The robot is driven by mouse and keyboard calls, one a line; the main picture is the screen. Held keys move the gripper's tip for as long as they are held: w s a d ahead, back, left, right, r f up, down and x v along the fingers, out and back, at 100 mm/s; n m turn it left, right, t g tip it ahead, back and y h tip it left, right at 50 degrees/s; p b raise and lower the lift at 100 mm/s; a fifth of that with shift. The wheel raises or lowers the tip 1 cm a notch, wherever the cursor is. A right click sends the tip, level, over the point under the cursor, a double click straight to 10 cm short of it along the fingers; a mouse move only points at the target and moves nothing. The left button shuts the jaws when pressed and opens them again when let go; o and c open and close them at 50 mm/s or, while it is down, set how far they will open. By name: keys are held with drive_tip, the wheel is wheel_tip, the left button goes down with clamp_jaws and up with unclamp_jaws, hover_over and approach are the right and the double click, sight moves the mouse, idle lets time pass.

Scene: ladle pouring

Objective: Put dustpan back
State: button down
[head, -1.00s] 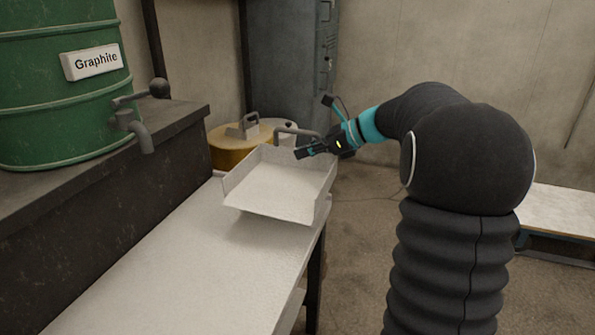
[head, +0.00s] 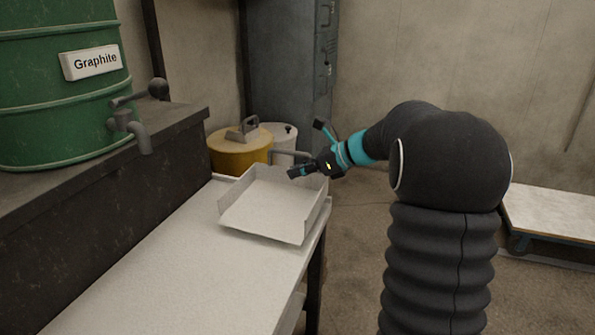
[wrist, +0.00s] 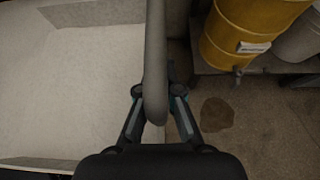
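The dustpan (head: 265,208) is a pale grey, shallow, open-fronted tray with raised side and back walls. It is at the far end of the white bench in the head view, its open edge toward the near side. I cannot tell whether it touches the bench top or is just above it. In the wrist view, the pan (wrist: 75,85) fills the left side, and its grey bar handle (wrist: 155,50) runs down the middle. My gripper (wrist: 157,92) has a finger on each side of this handle and is shut on it. It also shows in the head view (head: 293,172).
The white bench (head: 165,265) is clear in front of the pan. A dark ledge (head: 95,175) with a green Graphite drum (head: 60,85) and tap (head: 130,125) runs along the left. A yellow drum (head: 235,150) and white container (head: 284,138) stand behind.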

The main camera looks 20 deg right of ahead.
drive_tip(key=shift+f, duration=0.35)
drive_tip(key=c, duration=1.3)
unclamp_jaws()
